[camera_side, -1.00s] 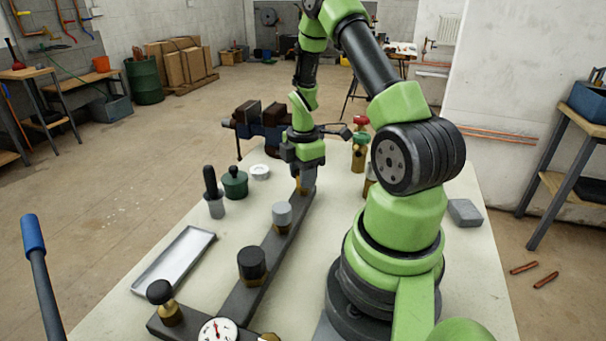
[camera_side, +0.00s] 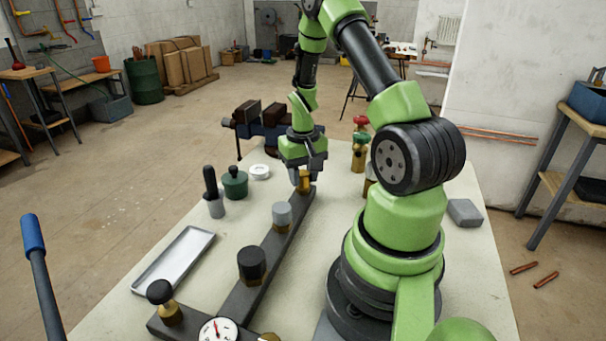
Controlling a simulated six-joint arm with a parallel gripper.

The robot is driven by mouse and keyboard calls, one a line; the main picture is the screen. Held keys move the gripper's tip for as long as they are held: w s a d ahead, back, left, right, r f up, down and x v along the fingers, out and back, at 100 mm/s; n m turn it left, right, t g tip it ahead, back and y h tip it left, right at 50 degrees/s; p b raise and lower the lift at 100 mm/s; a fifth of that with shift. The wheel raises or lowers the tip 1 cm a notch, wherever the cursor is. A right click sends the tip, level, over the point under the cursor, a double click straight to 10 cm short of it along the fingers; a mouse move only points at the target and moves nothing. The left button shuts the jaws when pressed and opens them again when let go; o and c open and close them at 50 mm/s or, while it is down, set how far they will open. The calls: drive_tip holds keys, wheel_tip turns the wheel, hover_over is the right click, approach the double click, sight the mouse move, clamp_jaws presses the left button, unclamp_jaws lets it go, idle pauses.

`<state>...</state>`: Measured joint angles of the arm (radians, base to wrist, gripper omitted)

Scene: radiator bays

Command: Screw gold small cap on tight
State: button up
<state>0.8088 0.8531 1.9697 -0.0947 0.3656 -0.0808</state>
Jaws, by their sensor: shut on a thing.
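The gold small cap (camera_side: 304,180) sits upright at the far end of the dark bar (camera_side: 279,247). My gripper (camera_side: 305,177) points down over it and is shut on it. The fingers cover part of the cap's upper side. The thread under the cap is hidden, so I cannot tell how tightly it sits.
A grey cap (camera_side: 282,215) and a black cap (camera_side: 252,264) stand along the same bar. A gauge (camera_side: 218,330) and a black-knobbed brass valve (camera_side: 164,302) are at the near end. Red- and green-topped brass valves (camera_side: 359,150) stand behind right.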

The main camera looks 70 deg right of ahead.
drive_tip(key=m, duration=0.5)
drive_tip(key=shift+m, duration=0.3)
drive_tip(key=o, duration=0.9)
drive_tip(key=shift+c, duration=0.2)
